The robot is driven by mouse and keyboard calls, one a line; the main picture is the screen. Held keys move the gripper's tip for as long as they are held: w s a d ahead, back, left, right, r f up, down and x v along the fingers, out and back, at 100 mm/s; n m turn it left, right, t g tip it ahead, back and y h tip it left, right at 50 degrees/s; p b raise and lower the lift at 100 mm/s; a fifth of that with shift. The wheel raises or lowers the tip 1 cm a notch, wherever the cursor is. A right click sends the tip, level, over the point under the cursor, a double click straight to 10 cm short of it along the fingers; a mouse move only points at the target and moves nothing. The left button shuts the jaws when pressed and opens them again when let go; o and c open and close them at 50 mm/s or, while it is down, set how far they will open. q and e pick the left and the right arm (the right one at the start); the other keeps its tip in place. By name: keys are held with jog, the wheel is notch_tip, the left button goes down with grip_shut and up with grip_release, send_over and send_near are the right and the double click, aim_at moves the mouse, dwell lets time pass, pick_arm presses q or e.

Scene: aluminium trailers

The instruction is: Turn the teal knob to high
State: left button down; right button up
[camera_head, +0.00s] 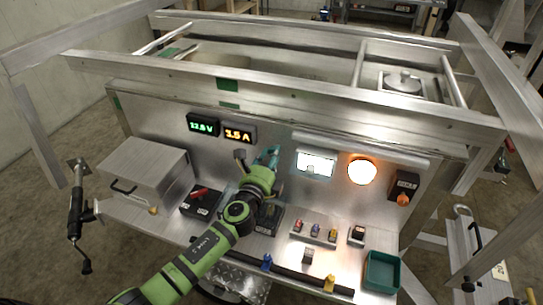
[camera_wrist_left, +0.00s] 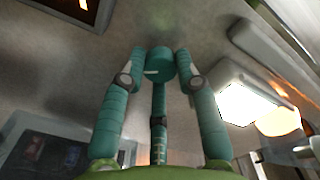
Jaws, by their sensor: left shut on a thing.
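The teal knob (camera_wrist_left: 160,66) shows in the left wrist view on the metal panel, as a round teal piece with a short white mark lying roughly level on it. My left gripper (camera_wrist_left: 162,80) has its teal fingers on either side of the knob and is shut on it. In the head view my left gripper (camera_head: 266,157) reaches the upright panel (camera_head: 230,165) below the amber display, and it hides the knob there. The labels around the knob cannot be read. My right gripper is not in view.
A green display (camera_head: 203,125) and an amber display (camera_head: 239,134) sit above the gripper. A lit white lamp (camera_head: 316,163) and an orange lamp (camera_head: 362,171) are to its right. Below are a red-lever box (camera_head: 200,200), several switches and a green tray (camera_head: 382,272).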

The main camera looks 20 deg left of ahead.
pick_arm(q)
jog(key=shift+a+r+m, duration=0.15)
jog(key=shift+a+m, duration=0.05)
jog(key=shift+m, duration=0.1)
jog(key=c, duration=0.9)
grip_release()
jog(key=s, duration=1.2)
jog(key=shift+a, duration=0.2)
